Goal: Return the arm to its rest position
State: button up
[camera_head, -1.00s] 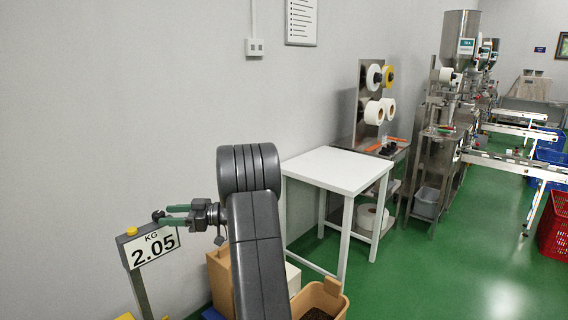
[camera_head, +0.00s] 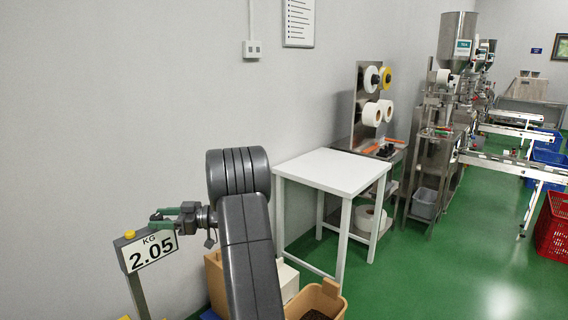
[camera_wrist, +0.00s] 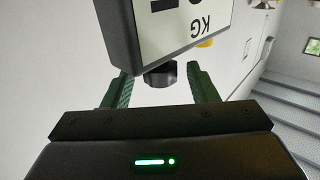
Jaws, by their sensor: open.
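My gripper (camera_head: 164,214) is at the end of my dark grey arm, held out to the left in the head view. In the wrist view my gripper (camera_wrist: 160,88) shows both green fingers spread, and the display (camera_wrist: 180,30) fills the top, upside down. Whether the fingers touch the display cannot be told.
A white table (camera_head: 335,171) stands right of my arm, with its top bare. Tan bins (camera_head: 326,299) sit on the floor near my arm. Steel packing machines (camera_head: 440,120) and a red crate (camera_head: 553,225) are farther right.

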jog(key=w+d+b, duration=0.1)
jog(key=d+b, duration=0.1)
jog(key=d, duration=1)
jog(key=a+p, duration=0.1)
jog(key=a, duration=0.3)
jog(key=s+a+p, duration=0.1)
jog(key=a, duration=0.8)
jog(key=shift+s+a+r+p, duration=0.1)
jog(key=shift+s+a+p, duration=0.05)
jog(key=shift+a+p, duration=0.25)
jog(key=shift+a+f+t+b, duration=0.15)
jog(key=shift+f+t+b, duration=0.15)
jog(key=shift+b, duration=0.1)
jog(key=shift+r+m+t+b, duration=0.1)
jog(key=shift+m+t+b, duration=0.5)
jog(key=shift+m+t, duration=0.4)
jog(key=shift+m+t+h+b, duration=0.4)
jog(key=shift+m+t+b, duration=0.45)
jog(key=shift+t, duration=0.7)
jog(key=shift+m+t+h+b, duration=0.4)
jog(key=shift+m+t+b, duration=0.25)
jog(key=shift+m+t, duration=0.65)
jog(key=shift+m+t+h+b, duration=0.35)
jog(key=shift+m+t+h, duration=0.3)
jog(key=shift+t, duration=0.7)
jog(key=shift+r+m+t+h, duration=0.1)
jog(key=shift+m+t+h, duration=0.55)
jog(key=shift+t, duration=0.25)
